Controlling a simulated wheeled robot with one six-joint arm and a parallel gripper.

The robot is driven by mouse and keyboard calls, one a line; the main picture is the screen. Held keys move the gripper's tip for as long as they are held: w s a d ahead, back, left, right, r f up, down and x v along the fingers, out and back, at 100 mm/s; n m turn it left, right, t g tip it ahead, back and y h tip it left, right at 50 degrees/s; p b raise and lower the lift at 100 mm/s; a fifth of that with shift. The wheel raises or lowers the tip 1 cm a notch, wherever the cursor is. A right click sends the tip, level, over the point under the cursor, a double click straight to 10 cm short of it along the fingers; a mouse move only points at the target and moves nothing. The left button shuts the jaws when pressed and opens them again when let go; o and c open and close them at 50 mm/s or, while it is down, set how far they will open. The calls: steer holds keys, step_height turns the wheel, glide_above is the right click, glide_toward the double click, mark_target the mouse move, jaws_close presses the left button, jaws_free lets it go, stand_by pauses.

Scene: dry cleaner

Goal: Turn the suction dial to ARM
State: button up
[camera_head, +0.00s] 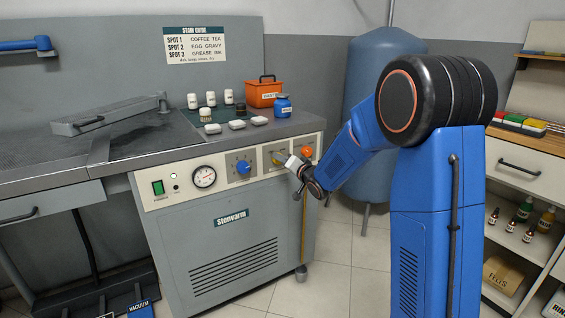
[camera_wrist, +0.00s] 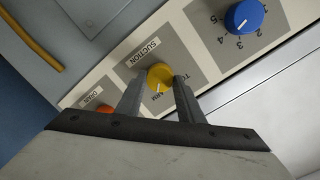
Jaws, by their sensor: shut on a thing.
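The yellow suction dial (camera_wrist: 160,75) is on the beige control panel under a SUCTION label (camera_wrist: 142,53). My gripper (camera_wrist: 159,84) has one finger on each side of the dial and is shut on it. Lettering that seems to read ARM shows just below the dial, between the fingers. Part of another label is hidden behind the right finger. A dark pointer line on the dial seems to point down toward ARM, but it is small. In the head view, my gripper (camera_head: 291,162) reaches the panel from the right and the dial (camera_head: 277,158) is partly covered.
A blue numbered dial (camera_wrist: 243,16) is close beside the yellow one, and an orange knob (camera_head: 306,151) is on its other side. A gauge (camera_head: 204,177) and a green switch (camera_head: 158,187) are farther left. Bottles and an orange box (camera_head: 264,93) stand on the worktop above.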

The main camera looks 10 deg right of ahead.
steer(key=o, duration=1.1)
steer(key=shift+c, duration=0.2)
steer(key=v, duration=1.7)
steer(key=shift+s, duration=0.15)
steer(key=shift+d, duration=0.15)
steer(key=shift+r, duration=0.1)
